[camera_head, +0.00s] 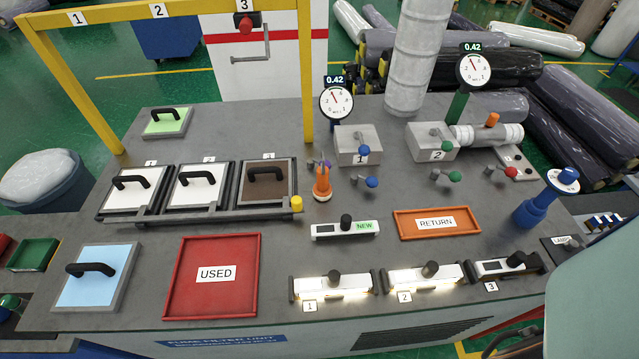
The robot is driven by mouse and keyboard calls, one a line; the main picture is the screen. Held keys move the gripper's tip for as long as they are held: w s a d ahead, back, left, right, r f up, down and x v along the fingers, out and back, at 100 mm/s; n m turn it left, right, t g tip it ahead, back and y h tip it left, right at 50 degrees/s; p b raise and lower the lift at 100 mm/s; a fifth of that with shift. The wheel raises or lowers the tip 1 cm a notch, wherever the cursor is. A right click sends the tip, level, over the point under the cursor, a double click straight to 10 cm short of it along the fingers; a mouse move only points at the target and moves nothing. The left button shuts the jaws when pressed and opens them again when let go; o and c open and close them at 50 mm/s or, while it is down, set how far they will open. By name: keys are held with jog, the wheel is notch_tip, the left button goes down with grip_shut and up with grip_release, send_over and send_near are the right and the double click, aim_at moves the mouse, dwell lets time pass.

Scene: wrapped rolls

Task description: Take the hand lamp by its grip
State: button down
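An orange upright object (322,182) with a wide round base stands on the grey bench, right of the dark filter plate in slot 3. It looks most like a hand lamp, but it is small and I cannot be sure. A small purple part shows beside its top. Nothing is gripping it. My gripper is not in view. A large pale shape at the right edge seems to be part of my arm; it is well apart from the orange object.
Gauge posts and grey valve blocks (357,144) stand behind and right of the orange object. A yellow frame (308,80) rises behind it. A NEW-labelled bar (345,230), a red USED tray (187,312) and an orange RETURN tray (402,233) lie nearer the front.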

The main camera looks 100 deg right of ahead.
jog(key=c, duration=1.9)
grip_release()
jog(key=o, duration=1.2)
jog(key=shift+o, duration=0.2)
